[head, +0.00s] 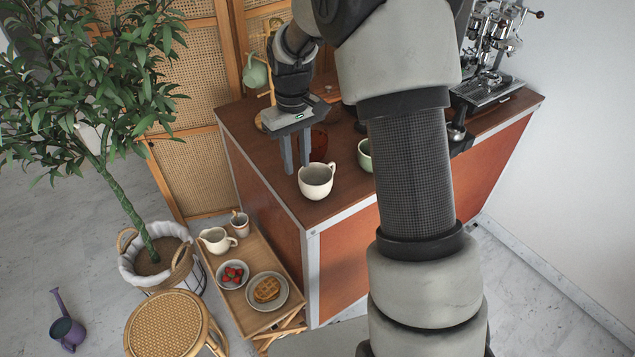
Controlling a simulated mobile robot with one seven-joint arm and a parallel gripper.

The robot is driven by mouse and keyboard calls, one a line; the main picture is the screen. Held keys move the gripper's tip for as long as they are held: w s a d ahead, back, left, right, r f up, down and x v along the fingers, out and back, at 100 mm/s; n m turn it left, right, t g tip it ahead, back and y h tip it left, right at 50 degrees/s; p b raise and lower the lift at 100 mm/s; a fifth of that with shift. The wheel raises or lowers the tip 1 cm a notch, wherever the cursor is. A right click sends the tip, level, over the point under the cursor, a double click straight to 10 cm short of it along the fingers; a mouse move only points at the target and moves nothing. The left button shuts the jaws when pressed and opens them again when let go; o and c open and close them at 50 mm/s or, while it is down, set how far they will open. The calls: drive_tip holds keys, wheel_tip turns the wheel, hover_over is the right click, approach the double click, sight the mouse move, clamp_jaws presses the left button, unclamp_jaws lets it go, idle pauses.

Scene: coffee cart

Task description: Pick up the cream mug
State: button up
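A cream mug (315,182) stands upright on the wooden counter (265,165) near its front corner. Its handle points up and to the right. My gripper (297,168) points down just behind and to the left of the mug in the head view. Its two fingers are apart, with a gap between them, and nothing shows held in the gap. The fingertips are close to the mug's rim; I cannot tell whether they touch it.
A green mug (365,156) stands to the right, partly hidden by my arm. A dark red glass (318,144) is behind the gripper. An espresso machine (490,90) stands at the right. A low tray table (262,255) with a pitcher and plates is below left.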

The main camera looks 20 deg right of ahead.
sight(302, 182)
drive_tip(key=f, duration=0.4)
drive_tip(key=d+f, duration=0.1)
drive_tip(key=f, duration=0.1)
drive_tip(key=shift+s+f, duration=0.2)
drive_tip(key=shift+f, duration=0.6)
clamp_jaws()
